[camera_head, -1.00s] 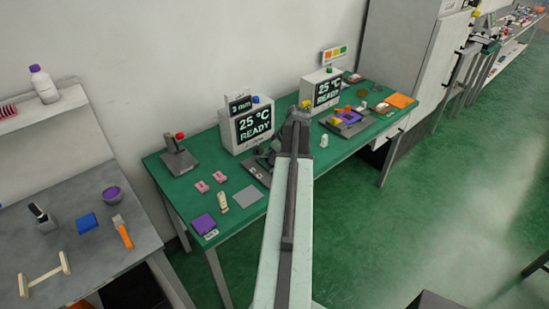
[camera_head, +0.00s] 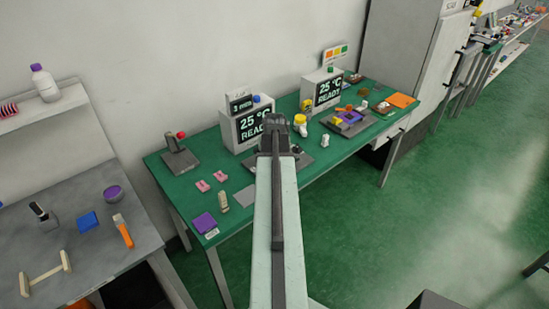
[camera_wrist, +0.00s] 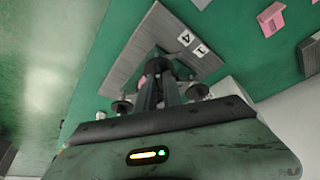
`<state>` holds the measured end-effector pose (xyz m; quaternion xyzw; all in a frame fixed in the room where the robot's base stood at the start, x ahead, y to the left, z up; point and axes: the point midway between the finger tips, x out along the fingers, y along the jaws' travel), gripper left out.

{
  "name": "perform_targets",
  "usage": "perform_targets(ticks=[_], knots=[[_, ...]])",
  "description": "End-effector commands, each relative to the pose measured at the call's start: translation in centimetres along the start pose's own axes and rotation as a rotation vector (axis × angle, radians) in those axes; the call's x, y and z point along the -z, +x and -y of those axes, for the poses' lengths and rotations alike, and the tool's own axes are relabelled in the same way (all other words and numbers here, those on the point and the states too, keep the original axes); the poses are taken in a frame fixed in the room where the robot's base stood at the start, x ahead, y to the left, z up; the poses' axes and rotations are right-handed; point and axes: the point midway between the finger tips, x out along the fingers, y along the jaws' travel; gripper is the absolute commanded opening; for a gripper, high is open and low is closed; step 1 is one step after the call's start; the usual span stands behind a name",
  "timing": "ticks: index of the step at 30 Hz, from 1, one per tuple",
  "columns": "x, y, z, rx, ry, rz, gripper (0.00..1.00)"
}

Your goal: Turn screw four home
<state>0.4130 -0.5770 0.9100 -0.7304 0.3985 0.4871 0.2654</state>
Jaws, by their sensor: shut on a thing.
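A grey plate (camera_wrist: 145,40) with number labels 4 (camera_wrist: 185,38) and 1 (camera_wrist: 202,51) lies on the green bench in the wrist view. Its right part (camera_head: 304,162) shows beside my arm in the head view. Dark screw knobs stand on it, one at left (camera_wrist: 122,106) and one at right (camera_wrist: 198,92). My gripper (camera_wrist: 157,76) is shut on a dark screw knob (camera_wrist: 158,64) on the plate, on the side of label 4. The fingers hide much of this knob. In the head view my gripper (camera_head: 274,124) covers the rest of the plate.
Two display boxes reading 25 °C READY (camera_head: 328,91) stand behind. A yellow-topped object (camera_head: 300,121) stands just right of my gripper. Pink pieces (camera_head: 203,186), a purple block (camera_head: 204,223) and a red-knobbed lever fixture (camera_head: 179,155) are to the left.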

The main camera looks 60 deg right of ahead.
Motion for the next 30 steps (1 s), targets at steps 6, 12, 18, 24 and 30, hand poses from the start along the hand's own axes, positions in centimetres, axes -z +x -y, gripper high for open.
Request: perform_targets(ticks=[6, 12, 18, 24, 30], knots=[[-0.12, 0.03, 0.24, -0.078, 0.186, 0.006, 0.00], [-0.05, 0.06, 0.36, -0.151, 0.361, 0.006, 0.00], [0.03, 0.10, 0.45, -0.225, 0.537, 0.007, 0.00], [0.14, 0.14, 0.56, -0.298, 0.713, 0.006, 0.00], [0.26, 0.18, 0.57, -0.372, 0.889, 0.006, 0.00]])
